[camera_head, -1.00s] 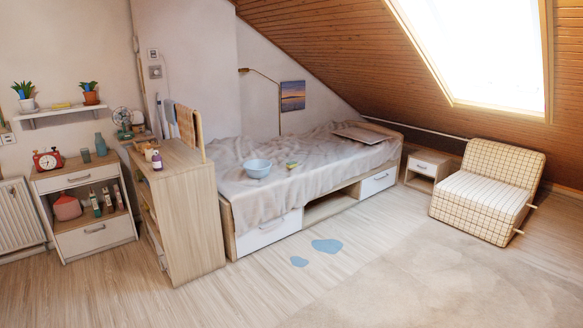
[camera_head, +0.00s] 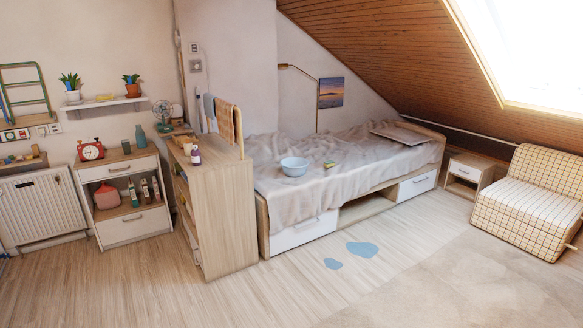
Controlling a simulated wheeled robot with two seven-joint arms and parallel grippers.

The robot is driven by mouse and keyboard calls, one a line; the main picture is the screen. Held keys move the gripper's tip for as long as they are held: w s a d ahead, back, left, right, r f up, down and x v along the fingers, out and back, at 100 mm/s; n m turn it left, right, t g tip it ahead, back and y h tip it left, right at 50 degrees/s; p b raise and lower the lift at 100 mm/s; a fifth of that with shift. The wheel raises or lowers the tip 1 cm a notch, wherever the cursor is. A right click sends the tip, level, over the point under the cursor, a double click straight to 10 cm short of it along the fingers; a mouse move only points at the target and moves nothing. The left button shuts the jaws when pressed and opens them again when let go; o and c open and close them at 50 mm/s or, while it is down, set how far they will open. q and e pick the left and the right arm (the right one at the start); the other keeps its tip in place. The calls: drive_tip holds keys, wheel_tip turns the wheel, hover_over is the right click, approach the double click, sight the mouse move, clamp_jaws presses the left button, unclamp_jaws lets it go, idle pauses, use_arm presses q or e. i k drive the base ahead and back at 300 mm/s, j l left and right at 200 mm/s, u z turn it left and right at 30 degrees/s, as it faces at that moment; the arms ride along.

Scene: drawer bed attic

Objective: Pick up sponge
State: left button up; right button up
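A small yellow-green item (camera_head: 330,165) lies on the bed cover, just right of a light blue bowl (camera_head: 294,166). It looks like a sponge but is too small to tell for sure. A small flat yellow item (camera_head: 105,97) lies on the white wall shelf between two potted plants, and I cannot tell what it is. Neither of my grippers shows in the head view.
The bed (camera_head: 300,234) has drawers in its front. A wooden cabinet (camera_head: 232,215) stands at its left end. Blue puddle-like patches (camera_head: 362,249) lie on the floor before it. A checkered chair (camera_head: 528,195) stands at right. The front floor is clear.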

sight(329, 163)
drive_tip(key=i+j, duration=0.2)
drive_tip(key=i, duration=0.25)
drive_tip(key=i+j, duration=0.2)
drive_tip(key=i, duration=0.25)
drive_tip(key=i+j+z, duration=0.1)
drive_tip(key=i, duration=0.3)
drive_tip(key=i+j, duration=0.3)
drive_tip(key=i, duration=0.15)
drive_tip(key=i+l+z, duration=0.2)
drive_tip(key=i, duration=0.85)
drive_tip(key=i+l+z, duration=0.2)
drive_tip(key=i, duration=0.85)
